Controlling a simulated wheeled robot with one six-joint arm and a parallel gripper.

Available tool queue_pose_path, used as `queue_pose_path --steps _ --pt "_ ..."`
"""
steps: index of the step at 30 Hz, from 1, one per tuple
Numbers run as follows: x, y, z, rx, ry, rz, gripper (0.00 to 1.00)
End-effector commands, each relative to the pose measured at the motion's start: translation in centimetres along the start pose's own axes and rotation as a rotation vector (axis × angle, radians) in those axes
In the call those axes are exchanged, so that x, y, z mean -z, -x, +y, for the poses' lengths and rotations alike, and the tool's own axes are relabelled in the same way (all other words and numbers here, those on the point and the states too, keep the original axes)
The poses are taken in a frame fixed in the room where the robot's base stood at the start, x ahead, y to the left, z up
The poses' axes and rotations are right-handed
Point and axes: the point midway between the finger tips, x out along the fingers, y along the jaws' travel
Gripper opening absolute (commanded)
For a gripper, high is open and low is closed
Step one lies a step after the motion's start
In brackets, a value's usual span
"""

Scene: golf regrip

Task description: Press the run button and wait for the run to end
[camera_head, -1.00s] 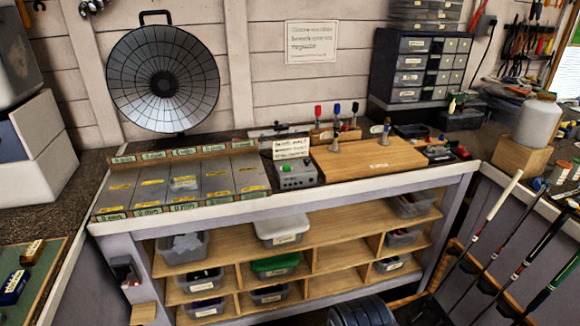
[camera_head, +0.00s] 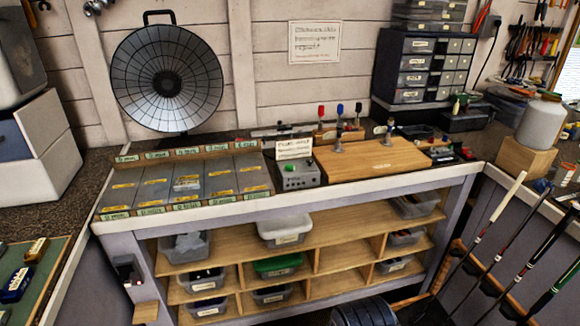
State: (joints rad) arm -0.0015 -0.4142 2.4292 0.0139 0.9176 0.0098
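A small grey control box (camera_head: 299,180) with a green button (camera_head: 289,167) on its top stands on the workbench, between the row of grey labelled plates and the wooden board. A small white sign (camera_head: 294,149) stands just behind it; its writing is too small to read. The green button is the likely run button, but its label cannot be read. Whether it is pressed in cannot be told. My gripper is not in view.
The wooden board (camera_head: 372,160) lies right of the box, with several upright tools behind it. Grey plates (camera_head: 186,186) fill the bench's left part. Shelves with bins (camera_head: 286,228) are below. Golf clubs (camera_head: 508,197) lean at the right. A round dark dish (camera_head: 166,80) stands behind.

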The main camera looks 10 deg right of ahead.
Motion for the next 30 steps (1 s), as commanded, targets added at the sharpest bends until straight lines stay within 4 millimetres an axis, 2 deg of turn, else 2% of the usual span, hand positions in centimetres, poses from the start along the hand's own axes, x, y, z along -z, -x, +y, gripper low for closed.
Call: queue_pose_path --steps 4,17,30 --pt "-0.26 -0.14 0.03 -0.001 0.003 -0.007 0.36" --pt "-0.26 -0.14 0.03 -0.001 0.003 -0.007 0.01" --pt "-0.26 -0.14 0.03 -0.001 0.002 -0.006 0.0"
